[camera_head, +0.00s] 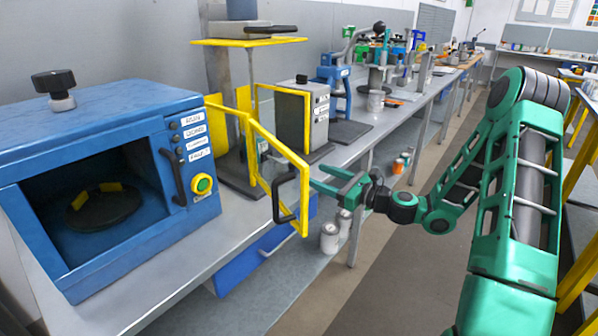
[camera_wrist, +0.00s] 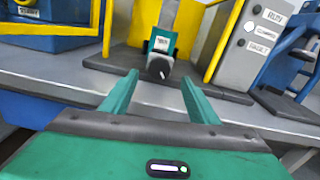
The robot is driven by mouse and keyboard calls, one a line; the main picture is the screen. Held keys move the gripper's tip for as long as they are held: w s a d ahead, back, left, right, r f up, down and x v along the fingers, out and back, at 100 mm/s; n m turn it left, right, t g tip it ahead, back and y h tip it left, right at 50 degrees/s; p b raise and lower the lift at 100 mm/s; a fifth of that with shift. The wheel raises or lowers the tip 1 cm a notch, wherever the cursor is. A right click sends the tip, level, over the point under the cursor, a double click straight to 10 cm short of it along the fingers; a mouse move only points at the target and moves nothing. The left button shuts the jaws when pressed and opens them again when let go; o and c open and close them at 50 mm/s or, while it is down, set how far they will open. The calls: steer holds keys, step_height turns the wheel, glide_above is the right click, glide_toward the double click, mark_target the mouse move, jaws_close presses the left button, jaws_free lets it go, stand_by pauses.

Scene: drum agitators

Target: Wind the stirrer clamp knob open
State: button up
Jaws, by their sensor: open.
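In the wrist view, a dark round knob (camera_wrist: 157,69) with a pale mark faces me on the front of a teal clamp body (camera_wrist: 162,44) with a white label. I take it to be the stirrer clamp knob. My gripper (camera_wrist: 159,78) is open and empty, its two teal fingers pointing toward the knob. The knob shows between the fingertips but looks farther away, with no contact visible. In the head view, my gripper (camera_head: 317,177) is just right of the yellow guard frame (camera_head: 264,135); the knob cannot be made out there.
The yellow guard frame has a black handle (camera_head: 304,196) close to my fingers. A blue oven-like box (camera_head: 110,130) stands left on the grey bench (camera_head: 205,243). A grey control box (camera_head: 302,112) stands behind. The aisle floor (camera_head: 390,250) is clear.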

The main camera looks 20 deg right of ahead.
steer(key=x, duration=0.7)
steer(key=shift+w+a, duration=0.1)
steer(key=shift+a, duration=0.1)
